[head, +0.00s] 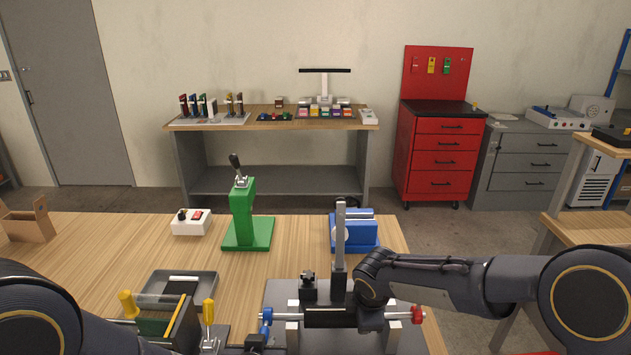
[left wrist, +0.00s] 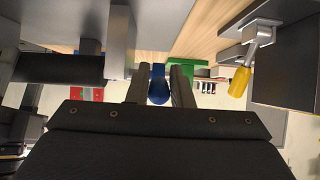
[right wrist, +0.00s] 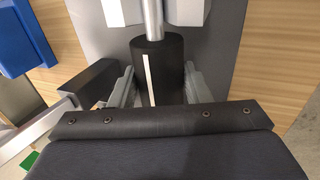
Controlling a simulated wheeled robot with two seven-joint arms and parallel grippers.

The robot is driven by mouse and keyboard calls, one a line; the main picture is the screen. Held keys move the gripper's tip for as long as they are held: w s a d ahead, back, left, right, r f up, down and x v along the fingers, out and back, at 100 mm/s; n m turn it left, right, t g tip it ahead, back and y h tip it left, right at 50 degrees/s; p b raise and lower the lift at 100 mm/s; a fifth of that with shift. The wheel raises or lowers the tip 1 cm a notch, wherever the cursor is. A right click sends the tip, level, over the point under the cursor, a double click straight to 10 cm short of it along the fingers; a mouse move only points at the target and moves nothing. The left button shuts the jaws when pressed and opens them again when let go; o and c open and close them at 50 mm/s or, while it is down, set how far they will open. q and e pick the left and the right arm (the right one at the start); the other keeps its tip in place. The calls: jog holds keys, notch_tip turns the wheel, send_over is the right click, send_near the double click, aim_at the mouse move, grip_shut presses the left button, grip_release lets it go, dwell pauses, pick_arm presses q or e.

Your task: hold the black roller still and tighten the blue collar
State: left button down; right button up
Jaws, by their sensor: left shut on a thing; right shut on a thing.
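The black roller (head: 328,318) lies level on a steel shaft between two grey blocks in the grey former. The right wrist view shows it large, with a white stripe along it (right wrist: 158,62). My right gripper (right wrist: 158,88) is shut on the roller, a finger on each side; in the head view its arm hides the roller's right end. The blue collar (head: 266,316) sits at the shaft's left end. My left gripper (left wrist: 158,85) is shut on the blue collar (left wrist: 158,92). In the head view my left gripper (head: 260,336) is low at the bottom edge.
A red collar (head: 418,314) is at the shaft's right end. A grey upright post (head: 340,240) stands behind the roller. A tray (head: 180,285) and yellow-handled tools (head: 208,312) are to the left. A green stand (head: 243,215) and a blue box (head: 354,232) stand farther back.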

pick_arm(q)
jog(key=c, duration=1.2)
grip_release()
jog(key=shift+w, duration=0.1)
jog(key=shift+r, duration=0.1)
jog(key=v, duration=0.8)
pick_arm(e)
jog(key=o, duration=1.1)
jog(key=shift+c, duration=0.2)
